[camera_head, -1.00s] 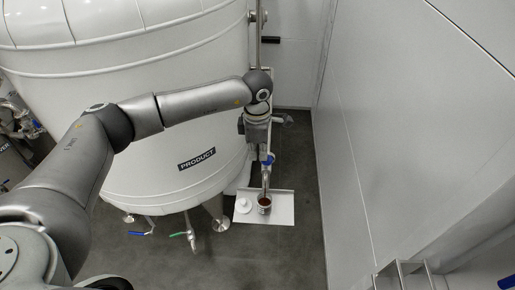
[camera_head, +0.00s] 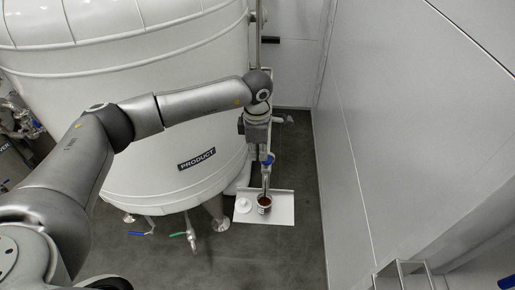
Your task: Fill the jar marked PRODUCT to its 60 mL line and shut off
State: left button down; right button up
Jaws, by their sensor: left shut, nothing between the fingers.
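The jar (camera_head: 264,205) stands upright on a white shelf (camera_head: 284,211) beside the large white tank marked PRODUCT (camera_head: 165,150). Dark reddish-brown liquid shows in the jar; its level against any line is too small to read. A small tap with a blue handle (camera_head: 267,160) sits above the jar. A thin dark stream seems to run between spout and jar. A round white lid (camera_head: 244,205) lies left of the jar. My left arm reaches over the tank front, and my left gripper (camera_head: 262,148) is shut and empty at the tap. My right gripper is out of view.
Two low valves, one with a blue handle (camera_head: 138,233) and one with a green handle (camera_head: 178,235), hang under the tank. A grey wall panel (camera_head: 410,130) closes the right side. Pipework stands at far left. The dark floor around the shelf is clear.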

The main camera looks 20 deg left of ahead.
pick_arm(q)
jog(key=shift+s+f, duration=0.35)
jog(key=shift+f, duration=0.25)
notch_tip(320, 180, up, 15)
jog(key=b, duration=0.2)
jog(key=shift+w, duration=0.35)
